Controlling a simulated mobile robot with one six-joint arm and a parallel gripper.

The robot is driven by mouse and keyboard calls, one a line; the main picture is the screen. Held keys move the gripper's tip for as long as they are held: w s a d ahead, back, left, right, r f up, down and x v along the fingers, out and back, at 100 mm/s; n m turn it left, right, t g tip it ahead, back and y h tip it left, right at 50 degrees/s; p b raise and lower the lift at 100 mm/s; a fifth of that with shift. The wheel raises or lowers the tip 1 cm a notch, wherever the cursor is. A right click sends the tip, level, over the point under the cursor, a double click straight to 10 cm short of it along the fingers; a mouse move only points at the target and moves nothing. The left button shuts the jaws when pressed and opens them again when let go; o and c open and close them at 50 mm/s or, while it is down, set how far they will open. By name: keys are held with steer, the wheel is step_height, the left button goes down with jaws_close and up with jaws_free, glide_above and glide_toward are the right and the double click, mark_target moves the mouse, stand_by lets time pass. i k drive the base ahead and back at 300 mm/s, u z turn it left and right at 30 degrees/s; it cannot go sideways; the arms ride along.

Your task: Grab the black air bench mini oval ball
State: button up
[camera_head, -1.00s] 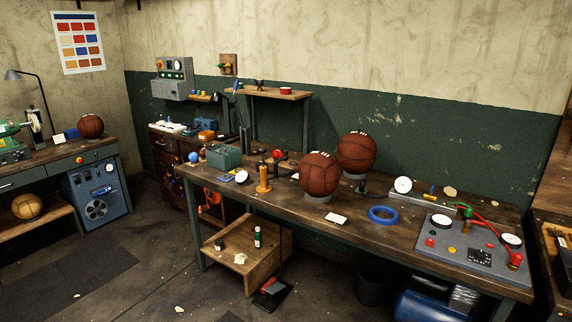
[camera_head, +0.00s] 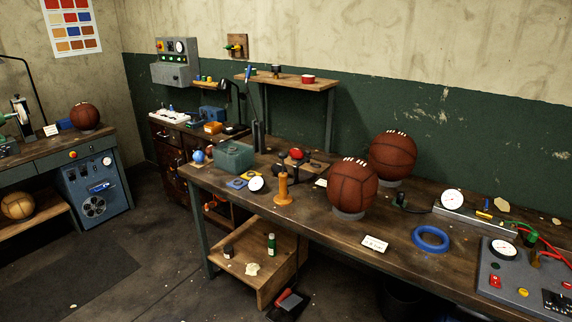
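A long wooden workbench (camera_head: 330,228) runs across the middle and right. I cannot surely pick out a black mini oval ball on it. A small dark object (camera_head: 400,199) sits near the large balls, too small to identify. Another dark object (camera_head: 297,160) lies beside a small red round thing (camera_head: 296,153). Two large brown leather balls, the front one (camera_head: 352,186) and the rear one (camera_head: 393,155), rest on grey ring stands. My gripper is not in view.
The bench also holds a green box (camera_head: 233,156), an orange-handled tool (camera_head: 283,187), a blue ring (camera_head: 430,238) and a gauge panel (camera_head: 516,278). A low wooden shelf (camera_head: 283,281) juts out below. The floor at left (camera_head: 150,260) is mostly clear.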

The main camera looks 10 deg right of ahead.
mark_target(276, 168)
steer(key=u, duration=0.15)
steer(key=i, duration=0.75)
steer(key=u, duration=0.9)
steer(key=i, duration=0.7)
steer(key=u, duration=0.45)
